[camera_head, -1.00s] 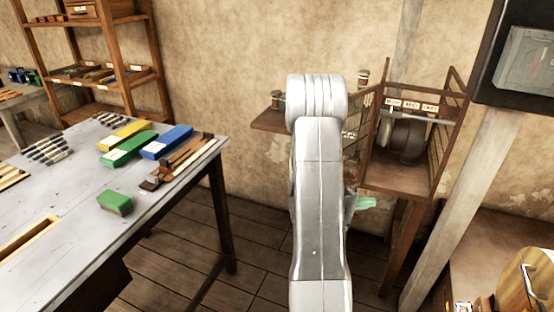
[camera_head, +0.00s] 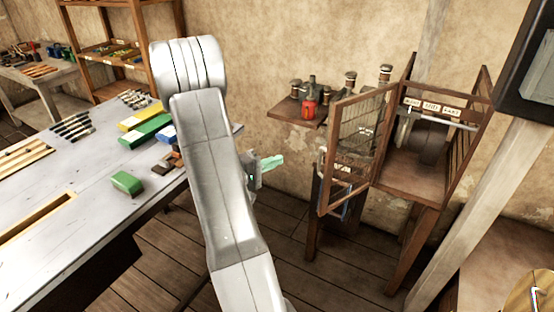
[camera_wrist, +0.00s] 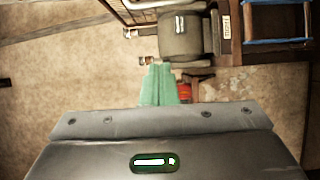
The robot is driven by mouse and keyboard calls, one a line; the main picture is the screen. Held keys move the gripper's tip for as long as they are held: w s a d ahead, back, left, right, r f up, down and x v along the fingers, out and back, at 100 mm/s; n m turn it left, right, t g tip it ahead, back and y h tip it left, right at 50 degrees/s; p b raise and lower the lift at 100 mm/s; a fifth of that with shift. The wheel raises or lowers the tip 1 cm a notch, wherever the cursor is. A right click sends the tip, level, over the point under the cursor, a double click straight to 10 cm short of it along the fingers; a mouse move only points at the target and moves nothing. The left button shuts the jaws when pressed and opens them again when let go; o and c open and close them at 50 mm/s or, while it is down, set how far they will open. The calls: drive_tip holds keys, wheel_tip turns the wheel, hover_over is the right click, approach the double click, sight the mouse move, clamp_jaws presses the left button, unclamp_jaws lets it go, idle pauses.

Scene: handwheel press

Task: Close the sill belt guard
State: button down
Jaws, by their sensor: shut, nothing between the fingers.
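The belt guard (camera_head: 355,140) is a brown-framed mesh door on the left side of an open-fronted wooden housing (camera_head: 410,180). It stands swung open, out from the housing toward the camera. A dark round drum (camera_head: 428,145) shows inside the housing. My gripper (camera_head: 277,162) has pale green fingers and is shut and empty. It hangs in the air left of the guard's free edge, apart from it in the head view. In the wrist view my shut fingers (camera_wrist: 158,85) point up the picture. A mesh edge there (camera_wrist: 122,10) may be the guard; I cannot tell.
A small wall shelf (camera_head: 292,114) with a red item (camera_head: 309,109) and several dark fittings lies behind my gripper. A workbench (camera_head: 90,200) with coloured blocks stands at the left. A post (camera_head: 480,190) rises right of the housing. Floor shows between bench and housing.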

drive_tip(key=w+d+p, duration=0.1)
drive_tip(key=d+p, duration=0.1)
drive_tip(key=d, duration=0.8)
drive_tip(key=shift+d, duration=0.15)
drive_tip(key=shift+f, duration=0.1)
